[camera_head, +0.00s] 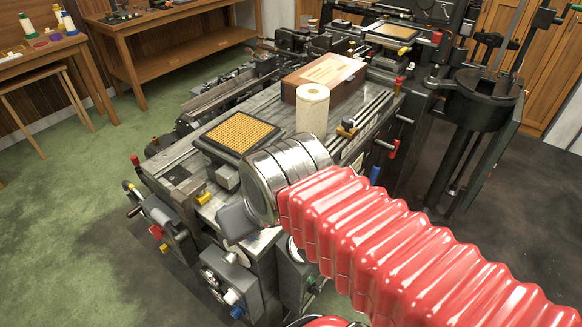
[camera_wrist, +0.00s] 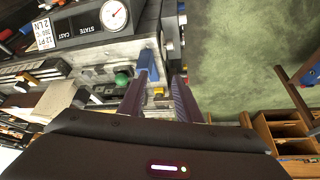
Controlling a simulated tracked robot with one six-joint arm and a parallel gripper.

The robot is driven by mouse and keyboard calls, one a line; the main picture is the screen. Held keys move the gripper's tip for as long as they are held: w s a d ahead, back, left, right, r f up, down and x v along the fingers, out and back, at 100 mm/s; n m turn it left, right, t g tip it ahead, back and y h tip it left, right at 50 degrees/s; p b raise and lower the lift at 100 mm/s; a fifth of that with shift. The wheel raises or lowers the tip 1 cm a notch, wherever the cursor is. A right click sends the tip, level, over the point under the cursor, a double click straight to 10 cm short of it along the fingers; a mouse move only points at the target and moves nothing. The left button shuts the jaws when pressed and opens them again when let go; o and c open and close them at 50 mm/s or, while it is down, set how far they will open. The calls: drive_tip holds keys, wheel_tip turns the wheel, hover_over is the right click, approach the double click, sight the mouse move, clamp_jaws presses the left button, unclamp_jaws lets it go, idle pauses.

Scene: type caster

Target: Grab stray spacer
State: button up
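I cannot pick out the stray spacer with certainty in either view. In the wrist view my gripper (camera_wrist: 164,74) points at the type caster's edge, its two dark fingers apart with a gap between them. No held object shows in the gap. A small yellow part (camera_wrist: 158,91) and a green knob (camera_wrist: 123,78) show near the left finger, on or beside the machine. In the head view the type caster (camera_head: 180,175) fills the middle, and my red-sleeved arm reaches over its front right, hiding part of it. The fingertips are not clear there.
On the caster are an orange-gridded tray (camera_head: 237,131), a pale paper roll (camera_head: 312,112) and a wooden box (camera_head: 325,79). A dial gauge panel (camera_wrist: 92,22) shows in the wrist view. Wooden benches (camera_head: 165,35) stand at the back left. Green floor (camera_head: 75,205) on the left is clear.

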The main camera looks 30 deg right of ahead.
drive_tip(key=shift+o, duration=0.5)
drive_tip(key=shift+o, duration=0.5)
drive_tip(key=shift+d, duration=0.1)
drive_tip(key=w+d+r+m+g, duration=0.35)
drive_tip(key=w+d+m, duration=0.35)
drive_tip(key=w+d, duration=0.45)
drive_tip(key=w+d+f+m+g, duration=0.1)
drive_tip(key=w+d+f+m, duration=0.1)
drive_tip(key=w+d, duration=0.3)
drive_tip(key=w+d+f+m+g, duration=0.1)
drive_tip(key=w+d+f+m, duration=0.1)
drive_tip(key=w+d+m, duration=0.3)
drive_tip(key=d, duration=0.3)
drive_tip(key=shift+w+d+f, duration=0.15)
drive_tip(key=shift+w+d, duration=0.1)
drive_tip(key=shift+w, duration=0.15)
drive_tip(key=shift+f, duration=4.3)
